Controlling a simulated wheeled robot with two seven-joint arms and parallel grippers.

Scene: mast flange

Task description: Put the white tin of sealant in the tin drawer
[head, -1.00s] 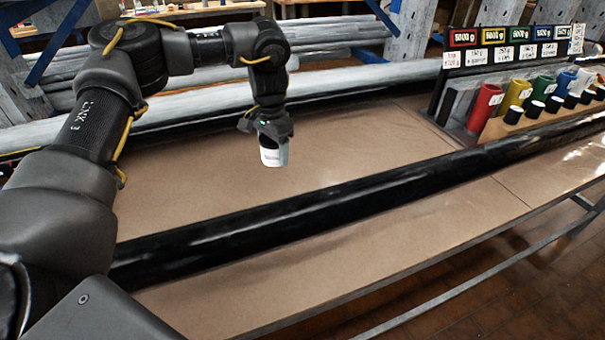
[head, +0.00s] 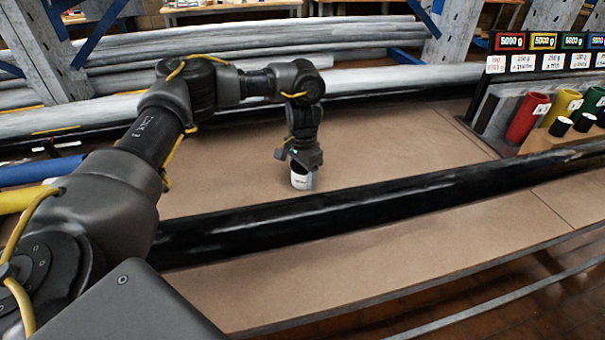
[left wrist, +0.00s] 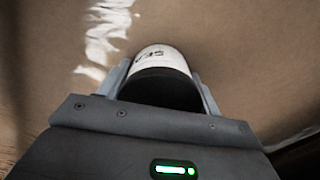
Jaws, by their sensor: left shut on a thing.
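The white tin (head: 302,181) shows in the head view just below my left gripper (head: 302,168), above or at the brown bench top; I cannot tell whether it touches. My left gripper is shut on the white tin. In the left wrist view the tin (left wrist: 160,56) sits between the two fingers of the gripper (left wrist: 160,88), with dark lettering on its white side and a dark end toward me. No tin drawer can be made out. My right gripper is not in view.
A long black pipe (head: 400,200) runs across the bench (head: 400,145) in front of the gripper. At the right stands a rack with red (head: 527,116) and yellow (head: 561,107) cylinders and labels. Pale pipes lie behind. The bench between is clear.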

